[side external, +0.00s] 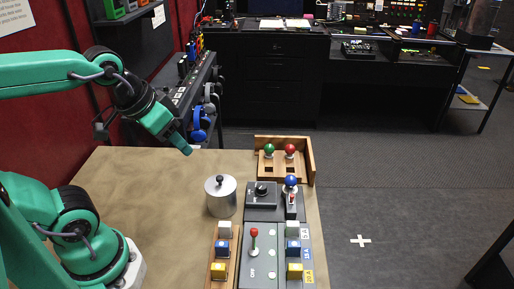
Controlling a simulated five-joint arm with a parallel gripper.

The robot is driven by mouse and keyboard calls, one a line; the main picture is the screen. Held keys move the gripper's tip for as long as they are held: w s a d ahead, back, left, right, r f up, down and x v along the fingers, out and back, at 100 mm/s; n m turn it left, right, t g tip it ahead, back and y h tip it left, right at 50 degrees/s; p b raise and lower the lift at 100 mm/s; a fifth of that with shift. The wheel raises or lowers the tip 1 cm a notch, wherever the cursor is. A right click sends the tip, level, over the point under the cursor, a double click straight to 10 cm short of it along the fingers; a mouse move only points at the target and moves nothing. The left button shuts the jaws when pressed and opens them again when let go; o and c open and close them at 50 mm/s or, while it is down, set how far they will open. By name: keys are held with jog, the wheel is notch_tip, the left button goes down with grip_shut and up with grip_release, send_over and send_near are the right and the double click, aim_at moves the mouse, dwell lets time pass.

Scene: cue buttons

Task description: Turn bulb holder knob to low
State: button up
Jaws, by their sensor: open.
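A black knob (261,189) sits on a dark grey box (262,201) in the middle of the table's right part. Its setting is too small to read. Right of it, a blue bulb (291,181) stands on a dark holder with a red and white front (291,198). Behind them, a wooden rack (308,160) carries a green bulb (269,148) and a red bulb (290,149). My gripper (187,149) is in the air to the upper left of the knob, apart from everything. It is open and empty, and points down to the right.
A silver canister (221,198) with a black top knob stands left of the knob box. In front are a grey panel with a red-tipped lever (254,236) and columns of white, blue and yellow buttons on both sides. The table's left part (150,190) is clear.

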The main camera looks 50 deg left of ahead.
jog(key=w+d+f+n+g, duration=0.2)
jog(key=w+f+n+g, duration=0.1)
jog(key=w, duration=0.7)
jog(key=n+g, duration=0.2)
send_near(262, 186)
jog(key=shift+a, duration=0.1)
jog(key=shift+w+f, duration=0.15)
jog(key=shift+f, duration=0.2)
jog(key=shift+f, duration=0.1)
jog(key=shift+f, duration=3.8)
jog(key=c, duration=1)
